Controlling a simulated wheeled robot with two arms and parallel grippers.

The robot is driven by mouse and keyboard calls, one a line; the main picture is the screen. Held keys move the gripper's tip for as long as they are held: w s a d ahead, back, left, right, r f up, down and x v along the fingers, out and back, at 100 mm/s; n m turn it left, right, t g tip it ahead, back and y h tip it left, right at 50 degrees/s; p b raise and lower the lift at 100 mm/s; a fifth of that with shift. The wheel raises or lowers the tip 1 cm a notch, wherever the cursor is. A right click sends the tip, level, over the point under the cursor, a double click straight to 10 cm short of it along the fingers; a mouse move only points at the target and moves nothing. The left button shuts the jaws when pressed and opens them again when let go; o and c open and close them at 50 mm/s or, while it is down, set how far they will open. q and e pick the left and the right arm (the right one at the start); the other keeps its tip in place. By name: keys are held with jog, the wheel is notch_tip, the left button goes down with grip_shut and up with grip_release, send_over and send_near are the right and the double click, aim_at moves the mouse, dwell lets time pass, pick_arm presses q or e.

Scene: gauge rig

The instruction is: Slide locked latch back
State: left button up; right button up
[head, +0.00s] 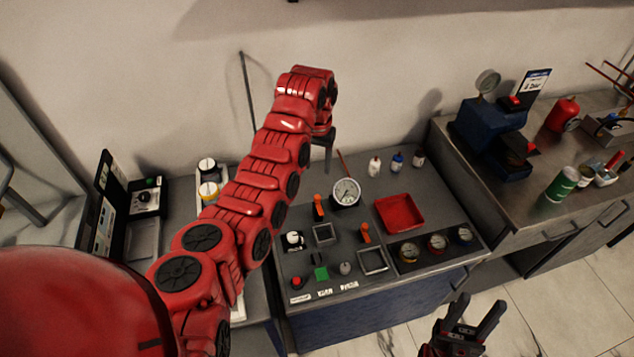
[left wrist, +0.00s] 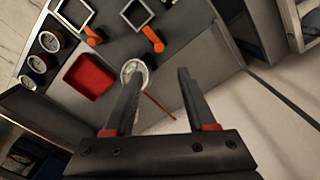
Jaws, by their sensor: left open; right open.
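Two orange-handled parts stand on the grey bench panel, one (head: 319,207) behind a square frame (head: 324,235) and one (head: 365,233) behind another frame (head: 373,262). I cannot tell which is the locked latch, or whether either is. They also show in the left wrist view, one nearer (left wrist: 153,40) and one farther (left wrist: 93,35). My left gripper (head: 329,168) hangs above the back of the bench, apart from them. In its wrist view the jaws (left wrist: 158,72) are open and empty, one finger overlapping the dial gauge (head: 345,192). My right gripper (head: 472,315) is open and empty in front of the bench.
A red tray (head: 400,212) lies right of the gauge, with several small gauges (head: 437,242) in front of it. Small bottles (head: 397,161) stand at the back. A thin red rod (head: 343,163) rises behind the gauge. A side bench (head: 530,205) with equipment is at right.

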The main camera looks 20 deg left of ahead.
pick_arm(q)
jog(key=shift+r, duration=2.4)
